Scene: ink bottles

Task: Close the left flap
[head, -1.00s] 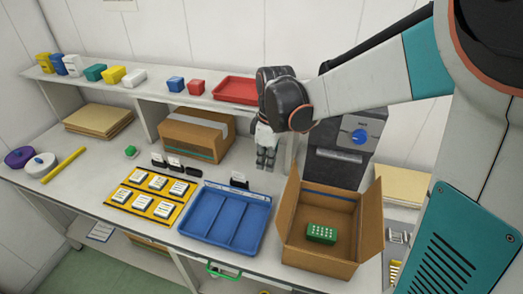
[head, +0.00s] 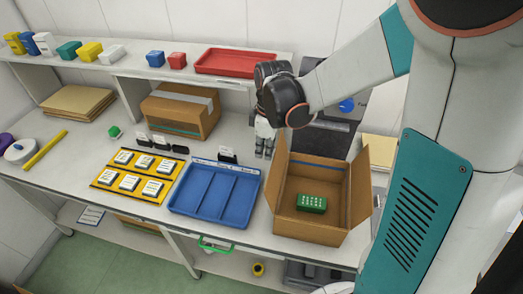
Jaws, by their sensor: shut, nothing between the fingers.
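An open cardboard box (head: 308,233) stands on the right part of the bench. Its left flap (head: 276,172) stands up along the left side, and its right flap (head: 360,185) also stands up and leans outward. A green block with white dots (head: 311,203) lies inside on the bottom. My gripper (head: 263,153) is shut and empty, pointing down just behind and left of the left flap's top. I cannot tell whether it touches the flap.
A blue divided tray (head: 216,196) lies left of the box, with a yellow card tray (head: 139,179) beyond it. A sealed carton (head: 180,112) stands behind them. A dark machine (head: 325,137) is behind the box. A red tray (head: 238,62) sits on the shelf above.

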